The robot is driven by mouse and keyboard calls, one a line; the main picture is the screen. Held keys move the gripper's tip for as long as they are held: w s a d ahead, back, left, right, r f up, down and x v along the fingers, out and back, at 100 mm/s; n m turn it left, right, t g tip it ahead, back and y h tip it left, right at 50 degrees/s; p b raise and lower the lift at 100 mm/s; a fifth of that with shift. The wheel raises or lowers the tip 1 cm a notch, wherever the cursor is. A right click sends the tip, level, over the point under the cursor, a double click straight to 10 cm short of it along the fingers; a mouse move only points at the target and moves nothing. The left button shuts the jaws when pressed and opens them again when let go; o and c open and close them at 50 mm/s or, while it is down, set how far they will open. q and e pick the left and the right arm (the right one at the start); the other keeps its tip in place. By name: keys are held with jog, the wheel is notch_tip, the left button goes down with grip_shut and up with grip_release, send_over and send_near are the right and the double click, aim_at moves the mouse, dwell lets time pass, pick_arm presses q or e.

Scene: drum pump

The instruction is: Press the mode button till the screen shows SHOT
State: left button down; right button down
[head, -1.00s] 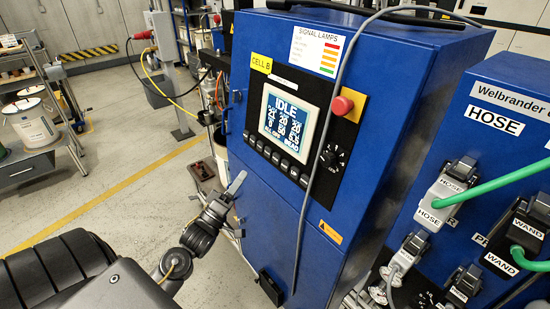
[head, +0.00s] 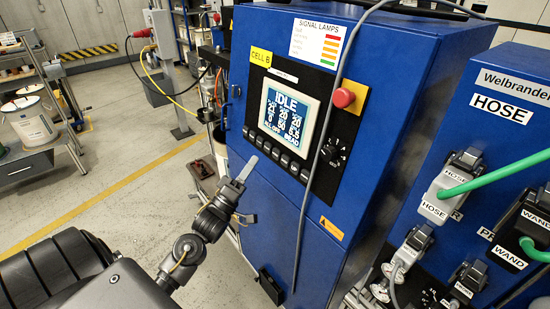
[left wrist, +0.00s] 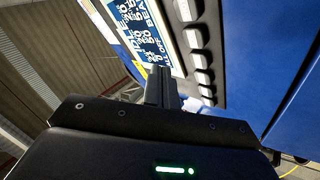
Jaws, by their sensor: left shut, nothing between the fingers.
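The screen (head: 288,116) on the blue cabinet (head: 265,195) shows IDLE in large letters, with smaller text below. A row of several buttons (head: 276,154) runs under the screen; their labels are too small to read. In the left wrist view the screen (left wrist: 145,32) and the buttons (left wrist: 198,52) lie just beyond the fingers. My left gripper (head: 244,168) is shut and empty, its fingers pointing up just below the left part of the button row. I cannot tell whether it touches the panel. It also shows in the left wrist view (left wrist: 161,85). My right gripper is not in view.
A red stop button (head: 343,97) and a black rotary knob (head: 331,155) sit right of the screen. A grey cable (head: 316,160) hangs down the cabinet front. The right-hand cabinet (head: 500,150) carries HOSE and WAND connectors. Open floor (head: 120,190) lies to the left.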

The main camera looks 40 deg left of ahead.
aim_at(276, 150)
pick_arm(q)
jog(key=shift+w+d+f+b, duration=0.1)
jog(key=shift+w+d+b, duration=0.1)
jog(key=shift+w, duration=0.5)
jog(key=shift+w+d+f+b, duration=0.15)
jog(key=shift+w+d, duration=0.1)
jog(key=shift+w, duration=0.45)
jog(key=shift+w+d+f+b, duration=0.1)
jog(key=shift+w+d, duration=0.1)
jog(key=shift+w, duration=0.5)
jog(key=shift+w, duration=0.15)
dwell(0.4)
jog(key=shift+w+d+f, duration=0.1)
jog(key=shift+w, duration=0.1)
jog(key=shift+w+d+f, duration=0.1)
jog(key=shift+w+d, duration=0.05)
jog(key=shift+w, duration=0.25)
dwell(0.8)
jog(key=shift+s, duration=0.15)
jog(key=shift+s+a+r+p, duration=0.1)
jog(key=shift+s+a+p, duration=0.05)
jog(key=shift+s+p, duration=0.15)
jog(key=shift+s+a+r+p, duration=0.1)
jog(key=shift+s+p, duration=0.05)
jog(key=shift+s, duration=0.25)
